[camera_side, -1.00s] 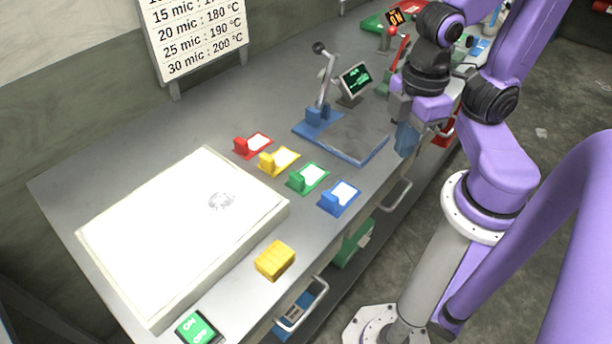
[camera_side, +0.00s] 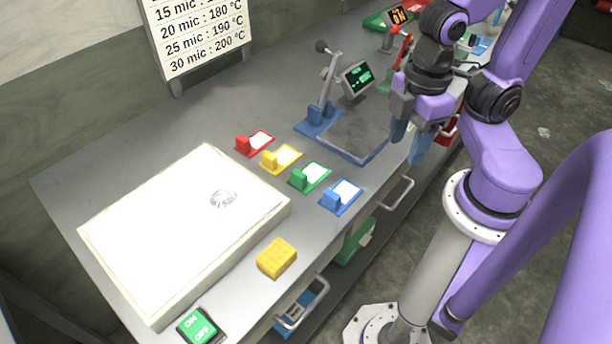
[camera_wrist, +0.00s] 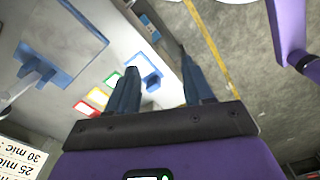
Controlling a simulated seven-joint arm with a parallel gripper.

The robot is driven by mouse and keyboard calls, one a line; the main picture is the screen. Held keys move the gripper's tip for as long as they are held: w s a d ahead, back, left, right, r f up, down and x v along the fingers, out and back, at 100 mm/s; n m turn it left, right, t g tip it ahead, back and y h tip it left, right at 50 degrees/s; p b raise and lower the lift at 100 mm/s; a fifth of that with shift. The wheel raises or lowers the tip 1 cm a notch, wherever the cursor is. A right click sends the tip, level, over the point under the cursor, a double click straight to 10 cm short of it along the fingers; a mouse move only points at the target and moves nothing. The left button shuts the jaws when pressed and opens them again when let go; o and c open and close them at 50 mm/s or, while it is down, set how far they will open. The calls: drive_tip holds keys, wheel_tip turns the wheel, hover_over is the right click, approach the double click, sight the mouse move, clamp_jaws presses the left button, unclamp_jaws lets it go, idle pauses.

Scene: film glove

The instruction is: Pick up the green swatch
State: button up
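The green swatch (camera_side: 309,176) lies on the grey bench in the side view, a flat plate with a white face and a raised green block at its left end. It sits between the yellow swatch (camera_side: 281,158) and the blue swatch (camera_side: 341,196). In the wrist view the green swatch (camera_wrist: 97,98) shows small, left of the fingers. My gripper (camera_side: 409,146) is well to the right of it, above the bench's front edge by the blue press plate. Its two blue fingers are apart with nothing between them, as the wrist view (camera_wrist: 158,72) also shows.
The red swatch (camera_side: 254,143) lies left of the yellow one. A blue lever press (camera_side: 355,140) stands between the swatches and my gripper. A large white light box (camera_side: 150,240) and a yellow sponge-like block (camera_side: 277,258) are nearer the camera. Drawer handles jut from the front.

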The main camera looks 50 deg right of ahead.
drive_tip(key=shift+o, duration=0.9)
